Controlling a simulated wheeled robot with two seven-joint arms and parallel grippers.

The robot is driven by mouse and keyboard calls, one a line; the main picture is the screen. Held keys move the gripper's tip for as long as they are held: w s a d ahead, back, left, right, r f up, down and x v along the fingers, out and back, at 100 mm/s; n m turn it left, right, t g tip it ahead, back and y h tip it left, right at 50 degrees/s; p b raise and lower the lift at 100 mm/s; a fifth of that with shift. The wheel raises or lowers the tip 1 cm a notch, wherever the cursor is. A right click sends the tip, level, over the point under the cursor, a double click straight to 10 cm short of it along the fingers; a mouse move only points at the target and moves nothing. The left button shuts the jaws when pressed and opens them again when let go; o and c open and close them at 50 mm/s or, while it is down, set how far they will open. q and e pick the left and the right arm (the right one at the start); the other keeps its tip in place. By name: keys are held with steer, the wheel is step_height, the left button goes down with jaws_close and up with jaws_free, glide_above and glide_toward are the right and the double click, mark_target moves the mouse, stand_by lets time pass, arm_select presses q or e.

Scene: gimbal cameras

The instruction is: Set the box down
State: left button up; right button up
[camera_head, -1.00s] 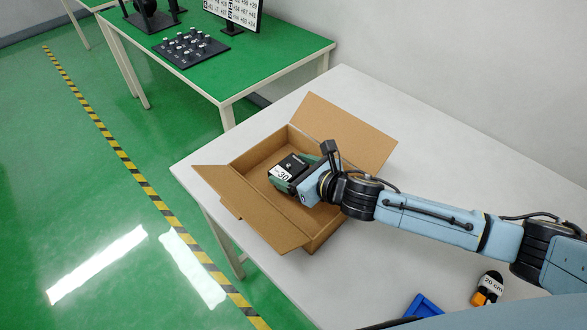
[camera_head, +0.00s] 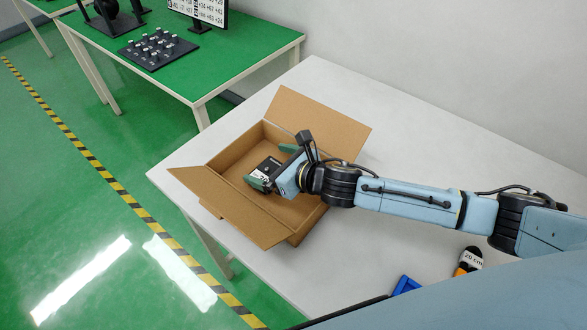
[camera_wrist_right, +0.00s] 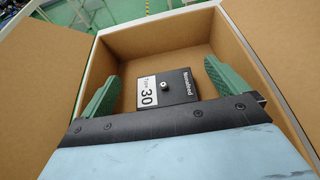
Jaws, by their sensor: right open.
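A small black box (camera_head: 266,164) with a white label reading "30" lies flat on the floor of an open cardboard carton (camera_head: 335,125). In the right wrist view the black box (camera_wrist_right: 180,87) sits between my fingers, with a visible gap on each side. My right gripper (camera_head: 272,167) reaches down into the carton, with its green fingers spread apart. In the right wrist view my right gripper (camera_wrist_right: 163,78) is open and holds nothing. Part of the black box is hidden by the gripper in the head view. My left gripper is not in view.
The carton stands on a white table (camera_head: 390,110) with its flaps folded outward. A blue object (camera_head: 405,285) and an item labelled "20 cm" (camera_head: 469,260) lie near the front. A green table (camera_head: 215,70) stands behind. The carton walls surround my gripper closely.

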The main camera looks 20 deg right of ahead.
steer(key=v, duration=1.2)
steer(key=shift+p, duration=0.35)
steer(key=shift+f, duration=0.1)
steer(key=shift+c, duration=0.5)
